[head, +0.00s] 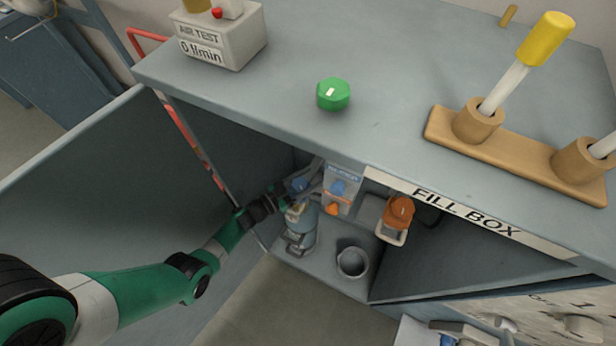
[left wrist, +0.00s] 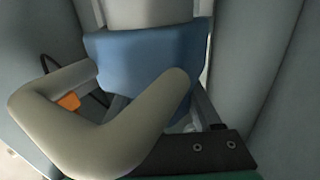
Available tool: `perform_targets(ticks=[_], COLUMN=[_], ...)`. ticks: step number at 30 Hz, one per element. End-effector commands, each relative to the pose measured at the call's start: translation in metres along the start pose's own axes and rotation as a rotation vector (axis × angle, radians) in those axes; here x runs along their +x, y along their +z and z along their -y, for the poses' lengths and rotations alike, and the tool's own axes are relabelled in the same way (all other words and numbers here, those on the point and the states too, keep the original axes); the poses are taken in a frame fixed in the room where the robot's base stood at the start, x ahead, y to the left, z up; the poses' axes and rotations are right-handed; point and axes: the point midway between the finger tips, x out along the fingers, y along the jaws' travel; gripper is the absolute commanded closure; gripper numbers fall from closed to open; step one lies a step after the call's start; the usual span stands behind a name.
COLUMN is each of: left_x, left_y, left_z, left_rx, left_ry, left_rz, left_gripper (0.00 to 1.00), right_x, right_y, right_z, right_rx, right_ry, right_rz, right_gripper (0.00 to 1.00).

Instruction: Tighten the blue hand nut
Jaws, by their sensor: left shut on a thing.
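The blue hand nut (head: 299,185) is partly hidden at the end of my left arm, inside the open cabinet, above a pale bottle-like cylinder (head: 301,218). It fills the middle of the left wrist view (left wrist: 140,62) as a wide blue collar around a pale cylinder. My left gripper (head: 305,184) is shut on the nut. In the left wrist view, a thick beige bent part (left wrist: 100,135) covers some of the nut's lower side. The nut's far side is hidden. My right gripper is not in view.
The cabinet's open door (head: 80,185) stands left of my arm. Inside are a small panel with blue and orange parts (head: 342,190), an orange-brown part (head: 399,211) and a grey cup (head: 352,262). On top are a green knob (head: 333,94), a test box (head: 225,40) and a wooden rack (head: 520,155).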

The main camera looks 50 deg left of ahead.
Motion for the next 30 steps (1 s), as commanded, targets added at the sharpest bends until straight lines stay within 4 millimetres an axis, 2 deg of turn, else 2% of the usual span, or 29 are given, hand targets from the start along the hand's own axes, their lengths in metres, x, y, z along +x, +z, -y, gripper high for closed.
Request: perform_targets(ticks=[2, 3, 8, 16, 19, 27, 30], left_x=[0.001, 0.001, 0.001, 0.0, -0.007, -0.056, -0.069], left_y=[-0.004, -0.004, -0.003, -0.002, -0.003, -0.005, -0.004], left_z=[0.0, 0.0, 0.0, 0.0, 0.0, 0.001, 0.001], left_rx=[0.0, 0.0, 0.0, 0.0, -0.001, -0.002, -0.001], left_ry=[0.002, 0.002, 0.002, 0.0, -0.002, -0.005, -0.003], left_rz=[-0.01, -0.01, -0.008, -0.005, -0.003, -0.004, -0.005], left_gripper=[0.9, 0.33, 0.05, 0.05, 0.05, 0.05, 0.05], right_x=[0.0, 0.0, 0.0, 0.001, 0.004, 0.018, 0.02], right_y=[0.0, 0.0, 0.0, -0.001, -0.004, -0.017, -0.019], right_z=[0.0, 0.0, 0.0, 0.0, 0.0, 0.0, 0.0], right_rx=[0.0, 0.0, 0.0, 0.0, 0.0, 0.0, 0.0], right_ry=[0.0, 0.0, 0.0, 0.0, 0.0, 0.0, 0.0], right_rz=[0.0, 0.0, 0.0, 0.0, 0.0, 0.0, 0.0], right_gripper=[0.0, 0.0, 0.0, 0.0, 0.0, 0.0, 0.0])
